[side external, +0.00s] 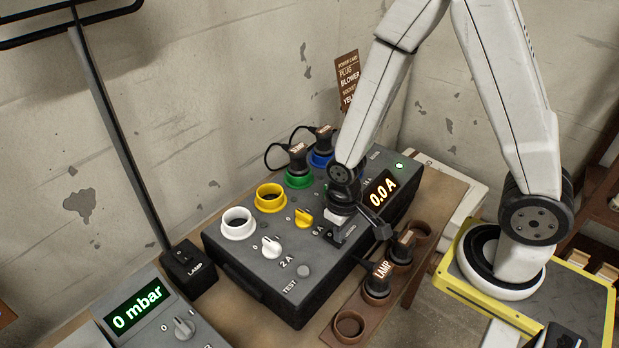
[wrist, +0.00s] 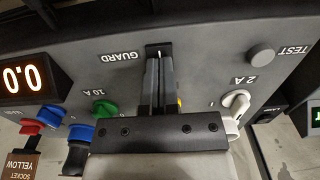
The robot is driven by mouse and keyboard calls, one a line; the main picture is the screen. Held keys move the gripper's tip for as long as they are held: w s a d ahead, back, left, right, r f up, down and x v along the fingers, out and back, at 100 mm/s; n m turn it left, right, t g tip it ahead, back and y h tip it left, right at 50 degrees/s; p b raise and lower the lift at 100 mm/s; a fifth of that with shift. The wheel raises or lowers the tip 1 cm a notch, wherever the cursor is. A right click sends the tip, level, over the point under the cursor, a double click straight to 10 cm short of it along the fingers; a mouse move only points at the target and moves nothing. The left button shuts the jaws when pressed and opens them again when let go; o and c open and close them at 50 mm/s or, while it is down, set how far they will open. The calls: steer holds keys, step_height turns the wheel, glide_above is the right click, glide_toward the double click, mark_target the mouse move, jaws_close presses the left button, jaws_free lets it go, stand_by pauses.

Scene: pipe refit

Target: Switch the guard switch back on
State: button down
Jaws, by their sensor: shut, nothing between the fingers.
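The guard switch (side external: 338,235) is a small dark part on the top of the grey control box, near its front edge. It is mostly covered by my gripper (side external: 344,222) in the side view. In the wrist view my gripper (wrist: 159,58) points at the spot beside the GUARD label (wrist: 121,57), with its two fingers shut together and empty. The fingers hide most of the switch, so I cannot tell its position or whether they touch it. The control box's display (side external: 382,193) reads 0.0 A.
White (side external: 271,246) and yellow (side external: 304,218) knobs stand close to the gripper. Plugs sit in the green (side external: 299,178) and blue sockets behind. The yellow (side external: 270,197) and white (side external: 238,223) sockets are empty. A LAMP plug (side external: 379,277) stands in the holder in front.

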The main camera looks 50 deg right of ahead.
mark_target(348, 233)
steer(key=shift+r, duration=3.2)
steer(key=shift+d+r+t, duration=0.65)
steer(key=shift+d+r, duration=0.25)
steer(key=shift+r, duration=0.25)
steer(key=shift+d+r+t, duration=0.65)
steer(key=shift+d+r, duration=0.2)
steer(key=shift+r, duration=0.25)
steer(key=c, duration=1.3)
jaws_free()
